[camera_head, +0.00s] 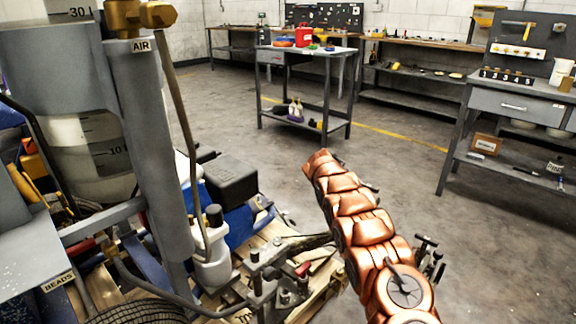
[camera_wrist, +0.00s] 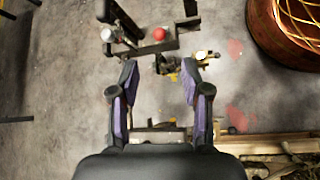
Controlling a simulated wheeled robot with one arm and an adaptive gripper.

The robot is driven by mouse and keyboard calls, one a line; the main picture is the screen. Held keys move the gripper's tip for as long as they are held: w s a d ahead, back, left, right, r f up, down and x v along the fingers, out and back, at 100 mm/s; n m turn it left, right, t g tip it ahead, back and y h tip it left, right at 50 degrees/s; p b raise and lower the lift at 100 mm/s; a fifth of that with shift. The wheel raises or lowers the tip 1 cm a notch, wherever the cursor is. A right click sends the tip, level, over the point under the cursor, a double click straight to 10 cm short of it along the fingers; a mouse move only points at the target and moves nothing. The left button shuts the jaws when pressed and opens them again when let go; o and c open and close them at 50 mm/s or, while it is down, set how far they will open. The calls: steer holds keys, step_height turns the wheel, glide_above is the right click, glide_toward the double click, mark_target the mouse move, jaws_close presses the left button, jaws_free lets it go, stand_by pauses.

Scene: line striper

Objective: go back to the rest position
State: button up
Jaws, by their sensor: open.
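My gripper (camera_wrist: 160,72) is open in the wrist view, its two dark, purple-sided fingers apart with nothing held between them. My copper-coloured arm rises through the middle of the head view; I cannot clearly make out the gripper there. The line striper (camera_head: 160,150) stands at the left of the head view, with a grey column labelled AIR, a tank with litre marks and a BEADS label. A red-tipped lever (camera_head: 303,269) is on it, close to my arm.
Dark bars with a red knob (camera_wrist: 159,33) lie beyond the fingers in the wrist view. Wooden slats (camera_wrist: 265,145) are at lower right. A small table (camera_head: 308,52) with a red container stands behind, and a workbench (camera_head: 515,103) at right. Floor between is clear.

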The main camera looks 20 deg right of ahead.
steer(key=s+a+r+m+t+p, duration=0.1)
steer(key=s+a+r+p, duration=0.35)
steer(key=r, duration=0.55)
steer(key=s+a+r+m+y+p, duration=0.1)
steer(key=s+a+r+p, duration=0.3)
steer(key=r, duration=0.5)
steer(key=s+a+r+m+t+p, duration=0.15)
steer(key=s+r+p, duration=0.3)
steer(key=r, duration=0.55)
steer(key=s+a+r+t+y+p, duration=0.1)
steer(key=s+a+r+y+p, duration=0.1)
steer(key=s+a+r+p, duration=0.2)
steer(key=s+a+r+t+y+p, duration=0.1)
steer(key=s+a+r+p, duration=0.3)
steer(key=s+a+p, duration=0.3)
steer(key=s+a+r+t+y+p, duration=0.1)
steer(key=s+a+r+p, duration=0.4)
steer(key=s+a, duration=0.6)
steer(key=s+y, duration=0.1)
steer(key=s, duration=0.3)
steer(key=shift+m+y, duration=0.3)
steer(key=shift+m, duration=0.05)
steer(key=shift+w, duration=0.1)
